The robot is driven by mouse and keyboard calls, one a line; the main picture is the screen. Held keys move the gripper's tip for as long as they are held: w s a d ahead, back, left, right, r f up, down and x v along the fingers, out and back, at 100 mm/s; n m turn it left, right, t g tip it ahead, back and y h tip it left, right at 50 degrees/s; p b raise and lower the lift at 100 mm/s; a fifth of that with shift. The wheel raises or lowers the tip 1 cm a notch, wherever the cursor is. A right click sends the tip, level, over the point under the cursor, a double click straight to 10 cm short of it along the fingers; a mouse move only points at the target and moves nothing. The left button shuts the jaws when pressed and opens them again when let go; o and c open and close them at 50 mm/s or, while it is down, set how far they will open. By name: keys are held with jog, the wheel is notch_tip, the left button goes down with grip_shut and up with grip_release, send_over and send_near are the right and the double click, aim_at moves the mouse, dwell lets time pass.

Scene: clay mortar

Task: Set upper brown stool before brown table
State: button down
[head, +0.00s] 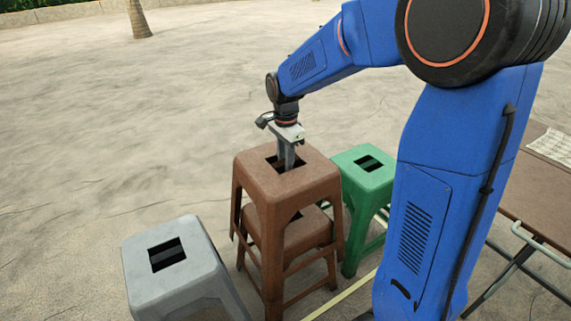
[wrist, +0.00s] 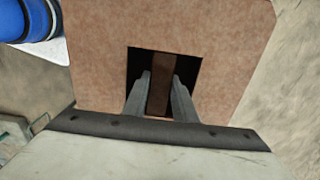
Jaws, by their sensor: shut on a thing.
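The upper brown stool (head: 287,181) sits stacked over a lower brown stool (head: 308,232) in the head view. My gripper (head: 285,160) points down into the square opening in the upper stool's seat. In the wrist view, my gripper (wrist: 160,92) has its two fingers on either side of the brown bar (wrist: 160,85) that crosses the opening, shut on it. The fingertips are hidden inside the opening. The brown table (head: 540,190) stands at the right edge of the head view, partly hidden by my arm.
A grey stool (head: 175,262) stands at the front left of the stack. A green stool (head: 365,172) stands close on the right. A pale strip (head: 345,294) lies on the sandy ground. Open sand (head: 120,120) stretches behind and left, with a tree trunk (head: 138,18) far back.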

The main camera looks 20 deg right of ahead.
jog(key=shift+r, duration=0.15)
notch_tip(320, 180, up, 24)
dwell(2.0)
jog(key=shift+f, duration=0.2)
dwell(0.4)
